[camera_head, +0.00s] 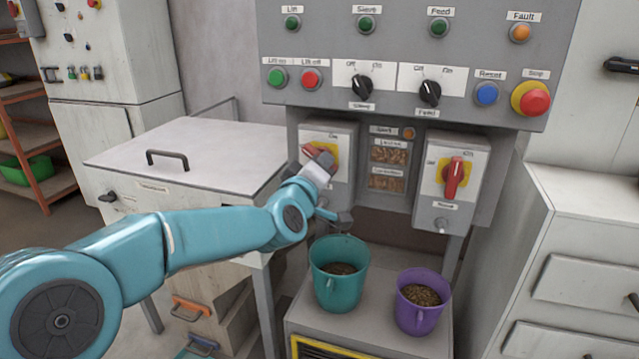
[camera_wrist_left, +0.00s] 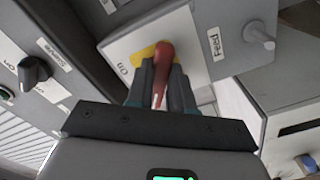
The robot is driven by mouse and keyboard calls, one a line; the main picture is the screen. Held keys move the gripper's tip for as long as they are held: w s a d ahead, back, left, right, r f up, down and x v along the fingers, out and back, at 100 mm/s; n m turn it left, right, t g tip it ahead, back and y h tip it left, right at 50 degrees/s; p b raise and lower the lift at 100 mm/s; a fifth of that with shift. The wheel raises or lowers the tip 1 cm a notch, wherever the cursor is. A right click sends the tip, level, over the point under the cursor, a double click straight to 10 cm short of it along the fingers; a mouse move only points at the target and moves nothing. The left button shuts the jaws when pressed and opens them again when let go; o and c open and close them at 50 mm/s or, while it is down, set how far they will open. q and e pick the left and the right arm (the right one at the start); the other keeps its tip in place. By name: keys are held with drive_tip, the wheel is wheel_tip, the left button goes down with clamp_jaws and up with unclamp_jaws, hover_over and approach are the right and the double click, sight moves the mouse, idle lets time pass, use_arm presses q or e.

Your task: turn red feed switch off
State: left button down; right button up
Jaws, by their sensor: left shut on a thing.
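The red feed switch (camera_head: 312,150) is a rotary handle on a yellow plate, on the left grey switch box below the panel. Its upper end leans to the left in the head view; my gripper covers part of it. In the wrist view the red handle (camera_wrist_left: 165,55) sits between my fingers, beside an "On" label, and the box carries a "Feed" label (camera_wrist_left: 220,43). My left gripper (camera_head: 322,164) is shut on this handle. The "Off" mark is hidden. My right gripper is not in view.
A similar red switch (camera_head: 454,178) is on the right box, its handle near upright. Above is a panel with buttons and black knobs (camera_head: 430,93). Below stand a teal bucket (camera_head: 338,290) and a purple bucket (camera_head: 423,313), both with pellets. A white cabinet (camera_head: 205,150) stands left.

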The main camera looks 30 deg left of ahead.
use_arm(q)
drive_tip(key=shift+r+n+b, duration=0.15)
drive_tip(key=shift+n+b, duration=1)
drive_tip(key=shift+n, duration=0.65)
drive_tip(key=shift+r+n+b, duration=0.15)
drive_tip(key=shift+n+b, duration=1)
drive_tip(key=shift+n, duration=0.65)
drive_tip(key=c, duration=1)
unclamp_jaws()
